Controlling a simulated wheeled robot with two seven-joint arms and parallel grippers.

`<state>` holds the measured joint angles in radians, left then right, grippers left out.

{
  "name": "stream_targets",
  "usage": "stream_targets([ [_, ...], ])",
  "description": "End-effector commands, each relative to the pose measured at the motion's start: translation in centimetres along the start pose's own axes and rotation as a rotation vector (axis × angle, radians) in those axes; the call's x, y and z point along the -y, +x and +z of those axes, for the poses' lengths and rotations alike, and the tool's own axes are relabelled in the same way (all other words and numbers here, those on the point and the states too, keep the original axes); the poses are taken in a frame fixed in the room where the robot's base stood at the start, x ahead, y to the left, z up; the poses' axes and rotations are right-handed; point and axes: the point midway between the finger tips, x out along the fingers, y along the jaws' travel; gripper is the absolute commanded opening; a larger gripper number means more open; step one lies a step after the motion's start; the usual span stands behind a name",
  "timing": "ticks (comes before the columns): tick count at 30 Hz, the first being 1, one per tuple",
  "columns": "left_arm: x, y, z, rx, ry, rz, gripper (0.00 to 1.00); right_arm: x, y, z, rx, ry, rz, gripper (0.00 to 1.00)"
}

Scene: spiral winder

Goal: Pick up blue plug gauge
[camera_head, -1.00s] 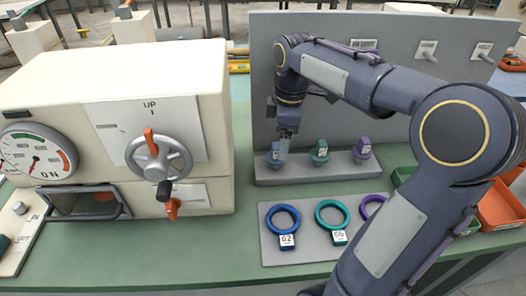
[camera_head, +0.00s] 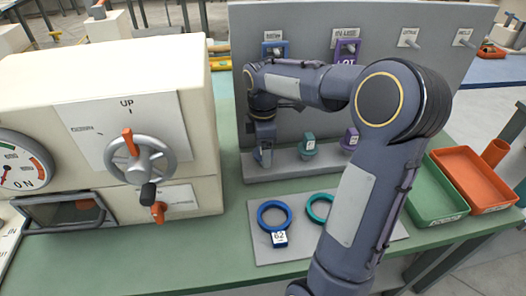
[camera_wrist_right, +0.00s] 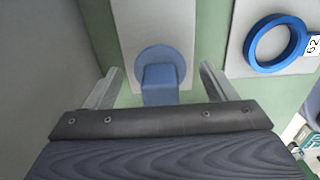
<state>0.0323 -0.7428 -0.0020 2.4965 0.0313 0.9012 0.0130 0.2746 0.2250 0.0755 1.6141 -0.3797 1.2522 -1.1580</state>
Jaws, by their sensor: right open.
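The blue plug gauge (camera_wrist_right: 158,76) stands on a grey rack (camera_wrist_right: 126,20) in the right wrist view. It has a round base and a squarer upper part. My right gripper (camera_wrist_right: 160,82) is open, with one finger on each side of the gauge and a gap to each. In the head view my right gripper (camera_head: 264,146) is over the left end of the rack (camera_head: 285,165) and hides most of the blue gauge. A green plug gauge (camera_head: 308,146) and a purple plug gauge (camera_head: 349,141) stand to its right. My left gripper is not in view.
A blue ring (camera_head: 274,216) and a teal ring (camera_head: 319,208) lie on a grey plate in front of the rack. A grey upright panel (camera_head: 300,18) stands behind. The cream winder (camera_head: 90,75) is at the left; green (camera_head: 432,200) and orange (camera_head: 472,180) trays are at the right.

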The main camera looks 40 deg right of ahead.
Motion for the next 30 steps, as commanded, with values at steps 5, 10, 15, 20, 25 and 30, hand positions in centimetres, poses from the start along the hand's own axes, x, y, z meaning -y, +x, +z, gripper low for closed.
stream_targets([
  [5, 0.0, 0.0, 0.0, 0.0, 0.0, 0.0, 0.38, 0.0, 0.0, 0.0, 0.0, 0.0, 0.0, 0.68],
  [10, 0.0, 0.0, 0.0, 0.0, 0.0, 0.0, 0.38, 0.0, -0.1, 0.0, 0.0, 0.0, 0.0, 0.45],
  [15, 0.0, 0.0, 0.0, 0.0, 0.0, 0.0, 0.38, 0.0, -0.1, 0.0, 0.0, 0.0, 0.0, 0.28],
  [20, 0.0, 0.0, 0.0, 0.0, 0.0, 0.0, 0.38, 0.0, -0.1, 0.0, 0.0, 0.0, 0.0, 0.28],
  [25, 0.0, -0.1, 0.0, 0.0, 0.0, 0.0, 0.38, 0.0, -0.6, 0.0, 0.0, 0.0, 0.001, 0.28],
  [30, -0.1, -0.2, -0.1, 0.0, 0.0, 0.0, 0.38, -0.1, -2.2, 0.0, -0.001, 0.0, 0.003, 0.28],
])
